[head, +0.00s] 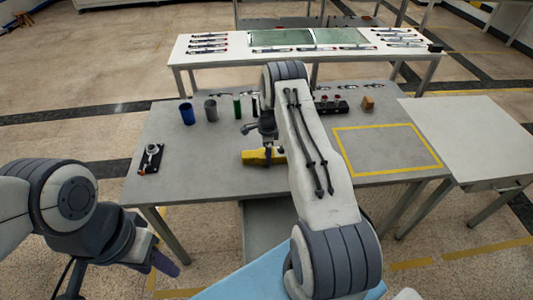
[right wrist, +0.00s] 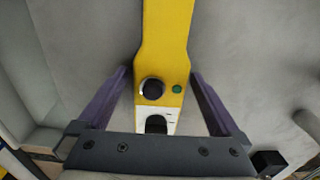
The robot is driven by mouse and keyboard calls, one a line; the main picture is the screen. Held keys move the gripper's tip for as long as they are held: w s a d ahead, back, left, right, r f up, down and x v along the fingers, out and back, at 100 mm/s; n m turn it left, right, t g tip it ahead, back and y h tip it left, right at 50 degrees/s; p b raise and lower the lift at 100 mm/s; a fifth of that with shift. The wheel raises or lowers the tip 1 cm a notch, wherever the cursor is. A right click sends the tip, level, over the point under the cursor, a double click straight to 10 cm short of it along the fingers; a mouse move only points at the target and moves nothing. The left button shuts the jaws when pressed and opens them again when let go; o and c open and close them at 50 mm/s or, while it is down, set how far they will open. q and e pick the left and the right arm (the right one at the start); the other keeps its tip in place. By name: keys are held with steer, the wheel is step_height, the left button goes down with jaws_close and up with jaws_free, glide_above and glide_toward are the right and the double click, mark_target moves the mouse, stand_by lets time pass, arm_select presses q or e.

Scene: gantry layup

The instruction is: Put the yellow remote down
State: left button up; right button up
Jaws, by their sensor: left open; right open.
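The yellow remote (head: 252,158) lies on the grey table, near the middle of its front part. In the right wrist view the remote (right wrist: 165,45) shows a black knob, a green button and a pale end with a dark opening. My right gripper (head: 267,152) is at the remote. Its two purple fingers (right wrist: 158,74) stand open on either side, with a visible gap to the remote on both sides. My left gripper (head: 165,264) is open and empty, low at the left, in front of the table and away from the remote.
The grey table (head: 210,165) holds a blue cup (head: 187,114), a grey cup (head: 211,110), a green cylinder (head: 237,107), a black-based tool (head: 151,158) and a brown block (head: 368,103). A yellow-outlined area (head: 385,150) at the right is empty. A white table (head: 195,60) stands behind.

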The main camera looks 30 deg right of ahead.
steer(key=shift+r, duration=0.45)
step_height(320, 180, up, 10)
steer(key=b, duration=0.2)
steer(key=shift+r+b, duration=0.25)
steer(key=shift+b, duration=0.15)
steer(key=s+a+r+n, duration=0.3)
steer(key=a+r+n, duration=0.2)
steer(key=a, duration=0.4)
steer(key=s+a+r+n, duration=0.4)
steer(key=a+r, duration=0.1)
steer(key=a, duration=0.3)
steer(key=s+a+r+n, duration=0.3)
steer(key=a+r+n, duration=0.15)
steer(key=a, duration=0.45)
steer(key=s+a+r+n, duration=0.1)
steer(key=s+a+n, duration=0.1)
steer(key=s+n, duration=0.3)
steer(key=s+a+n, duration=0.3)
steer(key=s+n, duration=0.3)
steer(key=s, duration=0.6)
steer(key=s+a+r+n+y, duration=0.1)
steer(key=s+a+n, duration=0.1)
steer(key=s+n, duration=0.4)
steer(key=shift+s+a+r, duration=0.3)
steer(key=shift+s, duration=0.85)
